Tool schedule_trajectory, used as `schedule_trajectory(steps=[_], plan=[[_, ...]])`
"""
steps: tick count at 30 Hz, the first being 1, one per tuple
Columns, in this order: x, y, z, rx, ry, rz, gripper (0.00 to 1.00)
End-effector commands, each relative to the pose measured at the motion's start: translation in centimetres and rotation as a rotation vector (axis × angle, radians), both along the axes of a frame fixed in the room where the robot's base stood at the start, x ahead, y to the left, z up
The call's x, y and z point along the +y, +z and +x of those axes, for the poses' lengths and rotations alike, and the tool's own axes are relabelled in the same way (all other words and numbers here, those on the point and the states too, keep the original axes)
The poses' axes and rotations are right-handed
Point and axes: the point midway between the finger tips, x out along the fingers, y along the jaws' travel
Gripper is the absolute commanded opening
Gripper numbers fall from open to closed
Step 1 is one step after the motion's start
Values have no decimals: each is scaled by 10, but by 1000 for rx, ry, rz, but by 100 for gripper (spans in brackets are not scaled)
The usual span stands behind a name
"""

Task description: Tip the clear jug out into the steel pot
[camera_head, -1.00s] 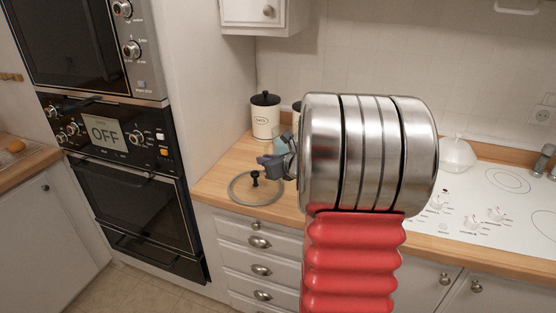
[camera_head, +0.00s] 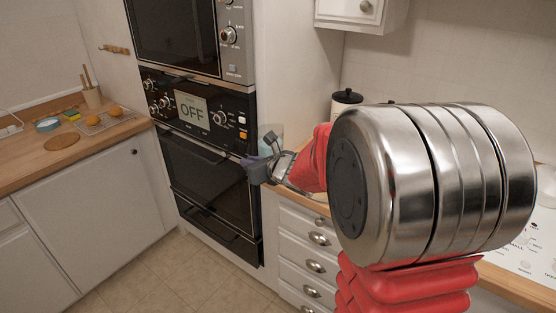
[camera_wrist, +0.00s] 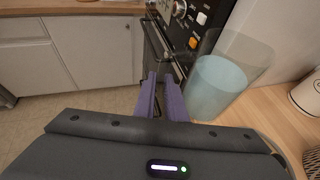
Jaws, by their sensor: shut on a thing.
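The clear jug (camera_wrist: 232,62) holds pale blue liquid and stands roughly upright just right of the fingers in the wrist view. In the head view the jug (camera_head: 270,137) is partly visible above my gripper (camera_head: 256,170), in front of the oven's right edge. My gripper (camera_wrist: 161,90), with purple fingers, is shut on the jug, seemingly at its handle; the exact grip is hard to see. I do not see the steel pot in either current view.
The wall oven (camera_head: 205,170) with an OFF display is behind the jug. The wooden counter (camera_wrist: 262,118) runs right, with a white canister (camera_wrist: 307,95). A left counter (camera_head: 30,160) carries a round board (camera_head: 62,142) and a tray (camera_head: 105,122). Floor between is clear.

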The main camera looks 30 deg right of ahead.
Motion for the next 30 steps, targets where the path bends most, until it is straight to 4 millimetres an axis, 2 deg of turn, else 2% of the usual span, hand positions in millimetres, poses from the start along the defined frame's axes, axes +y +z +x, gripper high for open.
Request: schedule_trajectory(steps=[1,6,9,12,30], plan=[[18,3,2,-4,26,0,0],[66,7,5,-9,94,3,0],[87,8,5,-11,124,5,0],[99,9,4,-12,142,6,0],[103,9,4,-12,149,5,0]])
